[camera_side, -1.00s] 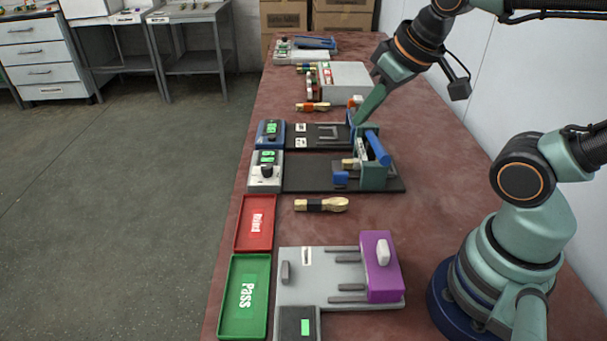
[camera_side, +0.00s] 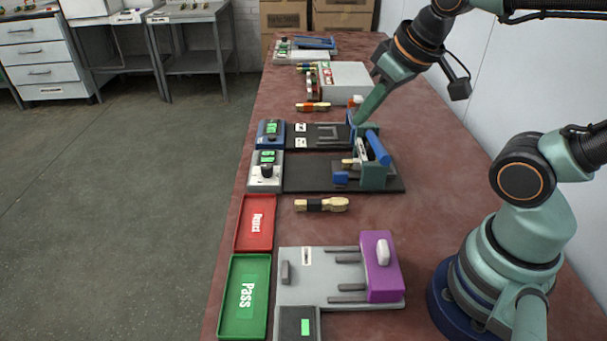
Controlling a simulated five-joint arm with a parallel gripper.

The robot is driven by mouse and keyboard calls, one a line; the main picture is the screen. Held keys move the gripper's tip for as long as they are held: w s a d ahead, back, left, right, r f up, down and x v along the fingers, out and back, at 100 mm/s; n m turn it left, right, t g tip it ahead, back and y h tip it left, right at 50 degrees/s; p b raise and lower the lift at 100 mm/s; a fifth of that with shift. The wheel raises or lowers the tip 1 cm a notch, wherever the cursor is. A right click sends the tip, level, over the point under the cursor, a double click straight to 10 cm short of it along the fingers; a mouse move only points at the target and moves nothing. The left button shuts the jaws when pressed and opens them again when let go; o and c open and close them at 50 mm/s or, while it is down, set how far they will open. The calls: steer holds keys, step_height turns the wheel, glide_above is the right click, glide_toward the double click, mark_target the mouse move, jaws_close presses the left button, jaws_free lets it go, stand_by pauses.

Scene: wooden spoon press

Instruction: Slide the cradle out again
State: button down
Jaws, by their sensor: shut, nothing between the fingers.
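My gripper (camera_side: 360,117) is shut and empty, pointing down at the back right end of the black plate with the U-shaped grey outline. Its tip is at or very near a small blue part (camera_side: 350,118); I cannot tell whether they touch. In front stands a press with a teal block (camera_side: 373,178) and a blue lever (camera_side: 378,148) on a black base (camera_side: 310,173). A small blue block (camera_side: 341,178) and a light wooden piece (camera_side: 347,163) sit at the press's left side. I cannot tell for certain which part is the cradle.
A red tray (camera_side: 255,224), a green tray (camera_side: 243,296) and a grey fixture with a purple block (camera_side: 380,267) are nearer. Bare table lies right of the press.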

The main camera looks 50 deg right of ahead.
steer(key=c, duration=0.9)
jaws_free()
steer(key=shift+w, duration=0.1)
steer(key=o, duration=0.5)
steer(key=shift+w+d+f, duration=0.1)
steer(key=shift+w+d, duration=0.1)
steer(key=shift+o, duration=0.2)
steer(key=m+g, duration=0.6)
steer(key=m, duration=0.3)
glide_above(341, 172)
step_height(341, 172, down, 9)
step_height(341, 172, down, 12)
steer(key=shift+s+a+f, duration=0.1)
steer(key=shift+f, duration=0.1)
jaws_close()
